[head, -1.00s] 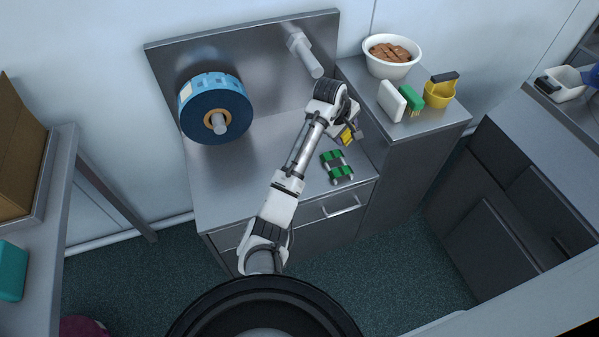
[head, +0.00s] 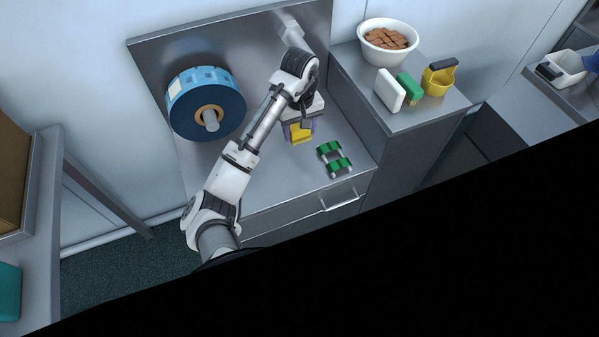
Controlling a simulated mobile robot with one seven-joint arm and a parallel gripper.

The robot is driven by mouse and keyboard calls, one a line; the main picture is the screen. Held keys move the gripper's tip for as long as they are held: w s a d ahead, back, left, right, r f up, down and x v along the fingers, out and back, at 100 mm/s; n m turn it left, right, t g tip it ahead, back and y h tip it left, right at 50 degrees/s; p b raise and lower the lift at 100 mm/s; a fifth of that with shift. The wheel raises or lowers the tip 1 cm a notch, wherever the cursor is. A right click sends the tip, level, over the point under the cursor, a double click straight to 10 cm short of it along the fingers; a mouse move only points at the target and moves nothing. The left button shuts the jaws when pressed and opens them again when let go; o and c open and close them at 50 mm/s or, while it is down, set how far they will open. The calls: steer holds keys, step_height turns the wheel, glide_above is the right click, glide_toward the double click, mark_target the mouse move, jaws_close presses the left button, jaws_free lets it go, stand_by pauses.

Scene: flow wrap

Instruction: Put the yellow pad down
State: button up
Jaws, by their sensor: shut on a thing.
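The yellow pad (head: 300,133) is held in my gripper (head: 301,127), low over the steel worktop (head: 258,172), to the right of the blue film reel. My gripper points down and is shut on the pad. The fingers and the upper part of the pad are partly hidden by the wrist. I cannot tell whether the pad's lower edge touches the worktop.
A green and grey piece (head: 334,160) lies right of the pad. The blue reel (head: 207,103) stands left on a spindle. A side counter (head: 424,113) holds a white bowl (head: 388,42), a white block (head: 389,91), a green brush (head: 409,88) and a yellow tub (head: 439,78). Black covers the lower right.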

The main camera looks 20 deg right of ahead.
step_height(320, 180, down, 17)
steer(key=b, duration=1)
steer(key=shift+f, duration=0.2)
steer(key=shift+f+p, duration=0.25)
steer(key=shift+p, duration=0.45)
steer(key=shift+f, duration=0.7)
steer(key=o, duration=0.9)
steer(key=shift+f, duration=0.15)
steer(key=shift+f+b, duration=0.15)
steer(key=shift+b, duration=0.4)
steer(key=shift+r+b, duration=0.2)
steer(key=shift+b, duration=0.1)
steer(key=r+p, duration=0.3)
steer(key=r, duration=0.1)
steer(key=r+p, duration=0.3)
steer(key=r, duration=0.2)
steer(key=r+p, duration=0.3)
steer(key=r, duration=0.1)
steer(key=shift+s+a+r, duration=0.1)
steer(key=shift+s+r, duration=0.25)
